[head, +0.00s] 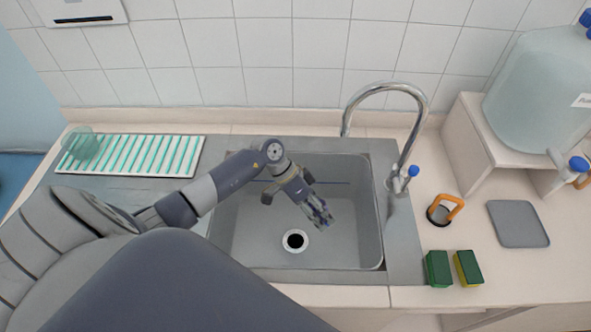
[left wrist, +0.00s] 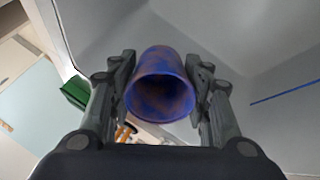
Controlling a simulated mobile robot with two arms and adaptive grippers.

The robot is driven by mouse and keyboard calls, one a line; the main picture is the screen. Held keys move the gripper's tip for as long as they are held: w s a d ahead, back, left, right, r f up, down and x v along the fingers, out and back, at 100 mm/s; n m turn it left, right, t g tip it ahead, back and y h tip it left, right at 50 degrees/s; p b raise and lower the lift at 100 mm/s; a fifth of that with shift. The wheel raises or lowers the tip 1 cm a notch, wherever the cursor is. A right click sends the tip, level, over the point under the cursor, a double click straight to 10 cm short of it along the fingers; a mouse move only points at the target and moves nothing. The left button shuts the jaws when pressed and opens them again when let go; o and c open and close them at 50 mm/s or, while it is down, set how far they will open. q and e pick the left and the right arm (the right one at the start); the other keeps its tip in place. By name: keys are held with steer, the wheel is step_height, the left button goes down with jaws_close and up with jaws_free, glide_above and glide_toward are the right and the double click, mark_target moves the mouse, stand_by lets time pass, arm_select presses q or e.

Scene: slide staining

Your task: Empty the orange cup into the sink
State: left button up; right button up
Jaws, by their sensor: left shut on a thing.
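My left gripper (head: 318,212) is inside the sink basin, above its floor and a little right of the drain. In the left wrist view it (left wrist: 163,95) is shut on a cup (left wrist: 160,60), one finger on each side. The cup looks mostly blue-purple with orange-brown patches, and its dark open mouth faces the wrist camera. The cup cannot be made out in the head view, and its exact tilt is unclear. The grey sink (head: 350,245) has a round drain (head: 295,241) with a dark hole. My right gripper is not in view.
A chrome faucet (head: 418,95) arches at the sink's back right. Right of the sink are an orange-handled item (head: 452,203), two green sponges (head: 437,268) and a grey square plate (head: 518,223). A large water container (head: 540,95) stands behind. A striped rack (head: 140,155) lies left.

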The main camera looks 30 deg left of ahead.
arm_select(q)
steer(key=shift+d+y+p, duration=0.6)
steer(key=shift+y+p, duration=0.2)
steer(key=shift+p, duration=0.85)
steer(key=shift+d+f, duration=0.15)
steer(key=shift+d, duration=0.05)
steer(key=shift+d+f+y+p, duration=0.2)
steer(key=shift+y+p, duration=0.1)
steer(key=shift+y, duration=0.2)
steer(key=shift+d+f, duration=0.1)
steer(key=shift+d, duration=0.1)
steer(key=shift+d+f+y, duration=0.35)
steer(key=shift+d+y, duration=0.35)
steer(key=shift+y, duration=0.4)
steer(key=shift+d+f+y, duration=0.2)
steer(key=shift+d+y, duration=0.15)
steer(key=shift+y, duration=0.35)
